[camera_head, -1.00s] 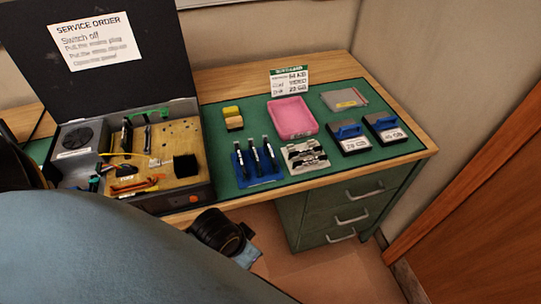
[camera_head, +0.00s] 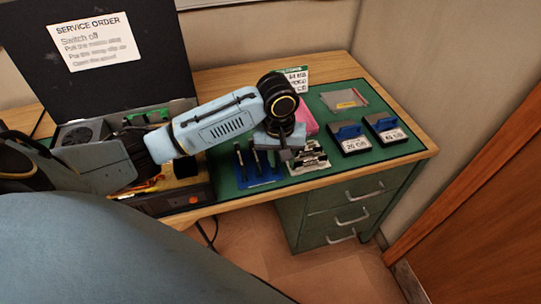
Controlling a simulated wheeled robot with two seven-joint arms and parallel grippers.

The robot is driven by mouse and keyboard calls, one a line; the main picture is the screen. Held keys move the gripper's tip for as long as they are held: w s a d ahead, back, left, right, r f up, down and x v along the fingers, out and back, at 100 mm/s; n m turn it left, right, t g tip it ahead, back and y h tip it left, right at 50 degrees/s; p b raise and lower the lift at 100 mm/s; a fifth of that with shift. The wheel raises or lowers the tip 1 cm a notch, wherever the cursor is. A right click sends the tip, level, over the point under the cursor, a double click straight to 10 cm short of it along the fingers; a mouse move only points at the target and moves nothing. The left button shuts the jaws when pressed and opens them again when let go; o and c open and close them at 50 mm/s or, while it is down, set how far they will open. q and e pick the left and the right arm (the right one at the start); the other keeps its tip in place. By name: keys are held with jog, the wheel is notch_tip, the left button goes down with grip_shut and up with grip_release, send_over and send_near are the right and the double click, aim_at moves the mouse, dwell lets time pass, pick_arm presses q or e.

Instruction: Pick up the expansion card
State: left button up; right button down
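A blue rack (camera_head: 262,181) with several upright dark, narrow pieces (camera_head: 240,162) stands on the green mat (camera_head: 222,178); these look like cards, but I cannot tell which is the expansion card. My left arm reaches in from the left across the open case. Its gripper (camera_head: 286,154) points down over the mat, at the right of the rack and above the grey holder (camera_head: 314,160) with dark pieces. The fingers are small and dark, so their opening does not show. I see nothing clearly held. My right gripper is out of view.
The open computer case (camera_head: 186,199) is at the left, largely behind my arm. A pink tray (camera_head: 308,121) is partly hidden by my wrist. Two labelled drives with blue handles (camera_head: 350,139) (camera_head: 385,128) and a flat grey item (camera_head: 344,100) lie to the right. The wall closes off the back.

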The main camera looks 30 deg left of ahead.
pick_arm(q)
jog(key=w+a+r+n, duration=0.4)
jog(key=a+r, duration=0.2)
jog(key=a, duration=0.1)
jog(key=shift+n+g+y, duration=0.3)
jog(key=shift+y, duration=0.1)
jog(key=f, duration=0.2)
jog(key=f+b, duration=0.1)
jog(key=f, duration=0.5)
jog(key=shift+w+d, duration=0.1)
jog(key=shift+w, duration=0.15)
jog(key=f, duration=0.1)
jog(key=f+b, duration=0.1)
jog(key=f, duration=0.3)
jog(key=shift+d+f+b, duration=0.1)
jog(key=shift+d+b, duration=0.2)
jog(key=shift+d, duration=0.05)
grip_shut()
